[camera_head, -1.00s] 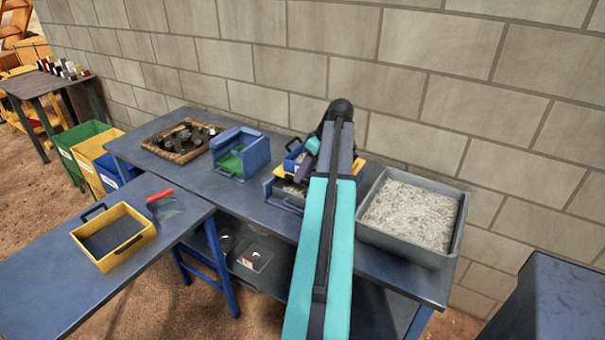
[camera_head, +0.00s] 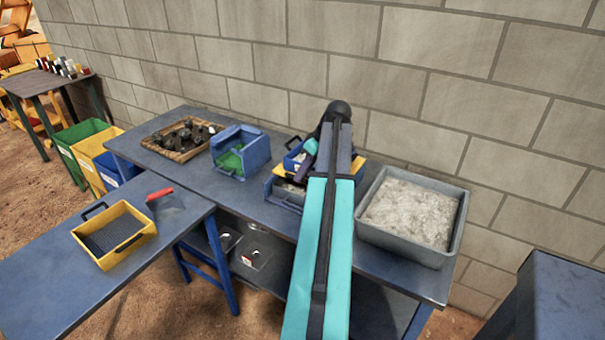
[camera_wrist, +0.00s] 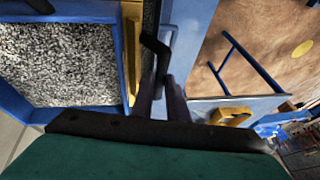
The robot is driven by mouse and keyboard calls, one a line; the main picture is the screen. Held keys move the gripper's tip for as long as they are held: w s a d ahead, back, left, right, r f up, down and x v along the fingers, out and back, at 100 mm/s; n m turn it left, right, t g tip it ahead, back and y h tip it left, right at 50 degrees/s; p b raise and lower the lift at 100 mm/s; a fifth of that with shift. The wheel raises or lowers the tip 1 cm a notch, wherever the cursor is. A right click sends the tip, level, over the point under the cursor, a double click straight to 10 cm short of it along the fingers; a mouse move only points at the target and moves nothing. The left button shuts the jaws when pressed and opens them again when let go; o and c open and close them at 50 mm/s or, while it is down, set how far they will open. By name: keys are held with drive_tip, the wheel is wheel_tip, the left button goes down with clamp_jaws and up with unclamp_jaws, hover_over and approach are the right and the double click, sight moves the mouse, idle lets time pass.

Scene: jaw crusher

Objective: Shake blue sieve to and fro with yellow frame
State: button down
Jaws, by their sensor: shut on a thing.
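The blue sieve (camera_head: 291,160) is on the far table, partly hidden behind my arm. In the wrist view the blue sieve (camera_wrist: 115,12) fills the left side, with grey, speckled grains inside. The yellow frame (camera_head: 279,171) shows under the sieve, and a strip of it (camera_wrist: 132,55) runs along the sieve's side in the wrist view. My gripper (camera_wrist: 165,95) is shut on the sieve's black handle (camera_wrist: 154,45). A blue-grey tray (camera_head: 282,198) sits beneath the yellow frame.
A grey bin of pale gravel (camera_head: 410,210) stands close to the right. A blue box with green inside (camera_head: 240,150) and a wicker basket of dark rocks (camera_head: 182,138) stand to the left. A yellow sieve (camera_head: 115,235) and a red-handled tool (camera_head: 164,198) lie on the near table.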

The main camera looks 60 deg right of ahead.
drive_tip(key=shift+a, duration=2.75)
drive_tip(key=c, duration=1.7)
unclamp_jaws()
drive_tip(key=shift+r, duration=0.1)
drive_tip(key=shift+b+v, duration=1.2)
drive_tip(key=shift+v, duration=5.6)
